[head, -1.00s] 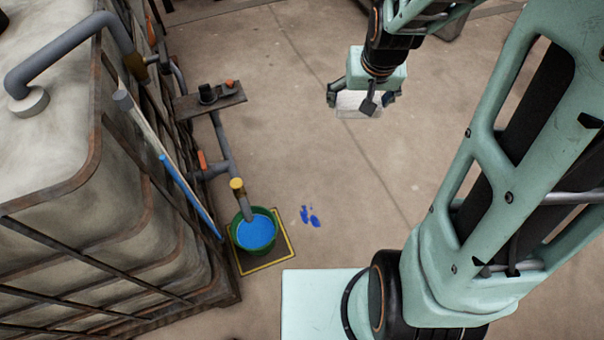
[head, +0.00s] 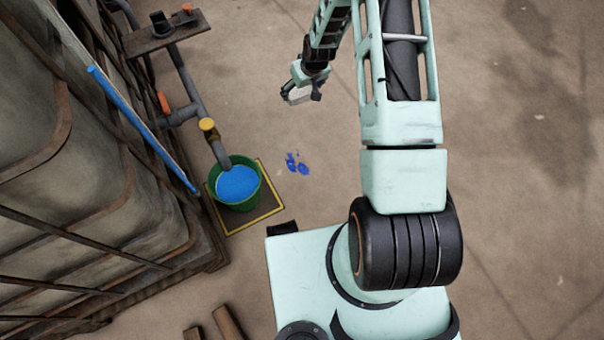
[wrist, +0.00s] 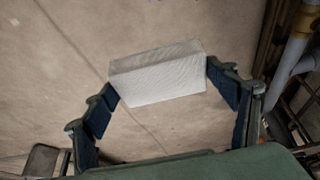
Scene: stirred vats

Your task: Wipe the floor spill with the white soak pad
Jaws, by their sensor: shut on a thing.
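My gripper (head: 300,94) is shut on the white soak pad (head: 298,94) and holds it above the floor. In the wrist view the pad (wrist: 158,75) is a pale textured block between the two fingers (wrist: 166,97). The blue floor spill (head: 297,163) is several small patches on the bare floor, just right of the green bucket. In the head view the gripper is beyond the spill, higher in the picture, and the pad is apart from it. The spill does not show in the wrist view.
A green bucket (head: 236,187) full of blue liquid stands on a yellow-edged mat (head: 268,205) below a pipe with a yellow cap (head: 207,125). A large caged tank (head: 60,190) fills the left. A small shelf (head: 168,35) juts out at upper left.

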